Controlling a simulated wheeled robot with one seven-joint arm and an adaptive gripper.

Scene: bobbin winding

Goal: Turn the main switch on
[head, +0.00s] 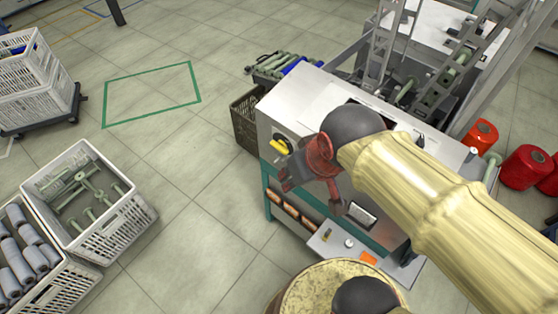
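The main switch looks to be the yellow and black knob (281,147) on the front of the white machine cabinet (290,103), near its left corner. Its handle appears slanted, but it is too small to read its position. My gripper (313,197), dark with red parts, is just below and right of the knob in the picture, in front of the cabinet. Its fingers look spread apart, with nothing seen between them. It does not appear to touch the knob. My arm and wrist hide much of the cabinet's front and top.
A small shelf (333,243) juts from the cabinet. White crates of bobbins (130,222) stand at left. Red spools (524,167) are at right.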

